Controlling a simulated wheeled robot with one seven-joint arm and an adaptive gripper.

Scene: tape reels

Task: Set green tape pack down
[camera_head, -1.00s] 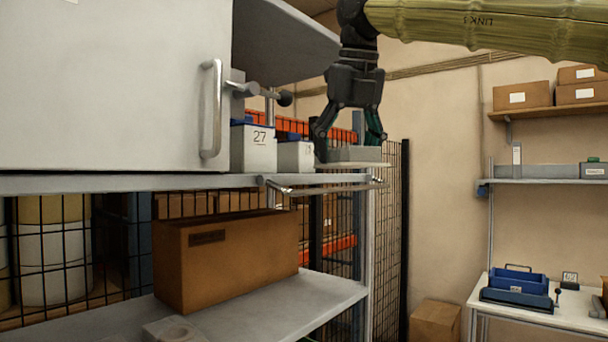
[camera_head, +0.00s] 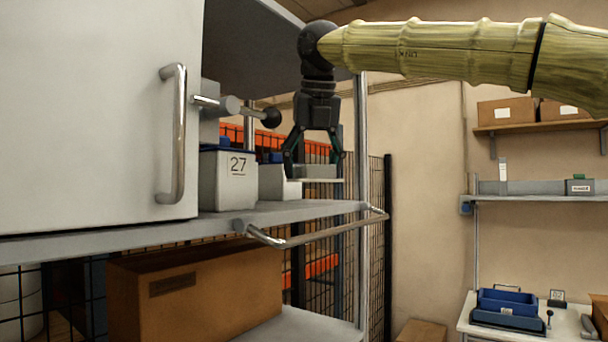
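My gripper (camera_head: 314,168), at the end of my yellow-green arm, points down beside the white bins on the upper shelf. Its fingers are spread around a small grey block with a pale flat underside (camera_head: 320,172), which I take to be the tape pack. It looks mostly grey, with only traces of green by the fingertips. The fingers appear to hold it level. The block appears a little above the grey upper shelf (camera_head: 290,214), near its right end. Its exact depth over the shelf cannot be told.
A white bin marked 27 (camera_head: 228,180) and a smaller white bin (camera_head: 279,184) stand left of the block. A cabinet door with a handle (camera_head: 177,135), a shelf post (camera_head: 362,120) and a front rail (camera_head: 320,235) are close. A brown box (camera_head: 195,295) sits below.

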